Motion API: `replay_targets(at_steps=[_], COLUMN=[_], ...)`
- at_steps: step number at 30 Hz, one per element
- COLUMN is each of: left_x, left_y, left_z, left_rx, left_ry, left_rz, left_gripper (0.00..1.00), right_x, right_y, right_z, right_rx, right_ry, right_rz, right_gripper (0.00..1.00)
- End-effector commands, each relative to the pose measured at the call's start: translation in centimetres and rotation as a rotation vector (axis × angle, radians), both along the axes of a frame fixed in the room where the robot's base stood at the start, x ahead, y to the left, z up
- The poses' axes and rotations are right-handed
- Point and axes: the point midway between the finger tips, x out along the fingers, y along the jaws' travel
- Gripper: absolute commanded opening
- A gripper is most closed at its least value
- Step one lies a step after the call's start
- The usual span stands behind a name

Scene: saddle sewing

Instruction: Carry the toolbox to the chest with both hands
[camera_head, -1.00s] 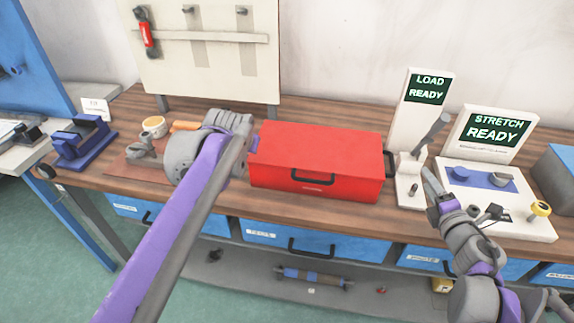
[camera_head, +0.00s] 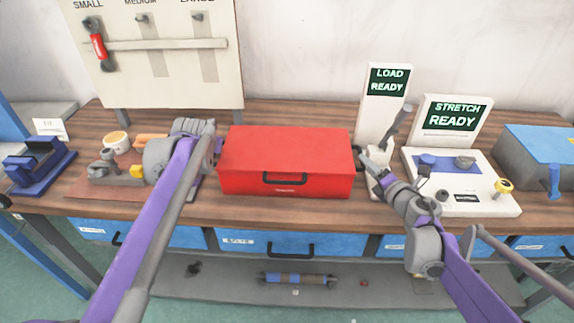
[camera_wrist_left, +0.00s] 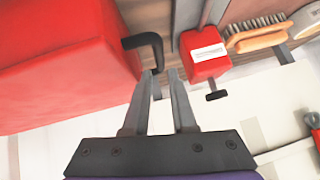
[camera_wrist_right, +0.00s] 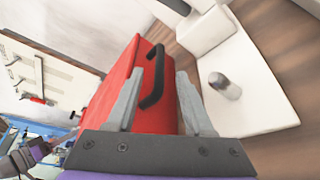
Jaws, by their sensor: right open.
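The red toolbox (camera_head: 285,160) sits closed on the wooden workbench, with a black handle (camera_head: 283,179) on its front. My left gripper is hidden behind its own wrist at the toolbox's left end in the head view. In the left wrist view its fingers (camera_wrist_left: 163,75) are close together, their tips at a black side handle (camera_wrist_left: 150,42); I cannot tell whether they grip it. My right gripper (camera_head: 372,168) is by the toolbox's right end. In the right wrist view its open fingers (camera_wrist_right: 160,78) lie either side of the right handle (camera_wrist_right: 153,78). No chest is identifiable.
The LOAD stand (camera_head: 378,115) is just right of the toolbox, close to my right gripper. The STRETCH panel (camera_head: 450,118) and a grey-blue box (camera_head: 535,160) stand farther right. A cup (camera_head: 117,142) and a blue holder (camera_head: 38,165) are at left. Blue drawers (camera_head: 250,240) are below.

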Motion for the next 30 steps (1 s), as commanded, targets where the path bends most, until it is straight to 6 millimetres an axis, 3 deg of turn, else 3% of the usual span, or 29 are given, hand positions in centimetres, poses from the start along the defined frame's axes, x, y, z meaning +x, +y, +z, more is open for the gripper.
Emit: replay_targets(at_steps=[3,9,20,21,25,30], left_x=[1.4,2.9,3.2,3.2,3.2,3.2], left_y=[0.3,0.7,0.7,0.7,0.7,0.7], left_z=[-1.4,-2.8,-3.1,-3.1,-3.1,-3.1], left_rx=[0.001,0.001,0.0,0.0,0.0,0.0], left_ry=[0.0,0.0,0.0,0.0,0.0,0.0], left_rz=[0.001,0.001,0.0,0.0,0.0,0.0], left_gripper=[0.25,0.25,0.25,0.23,0.0,0.0], right_x=[1.9,3.7,4.1,4.1,4.1,4.1], right_y=[0.7,1.4,1.5,1.5,1.5,1.5], right_z=[-0.5,-0.8,-1.0,-1.0,-1.0,-1.0], right_rx=[0.0,0.0,0.0,0.0,0.0,0.0], right_ry=[0.0,0.0,0.0,0.0,0.0,0.0], right_rz=[0.001,0.001,0.0,0.0,0.0,0.0], right_gripper=[0.52,0.52,0.52,0.5,0.27,0.0])
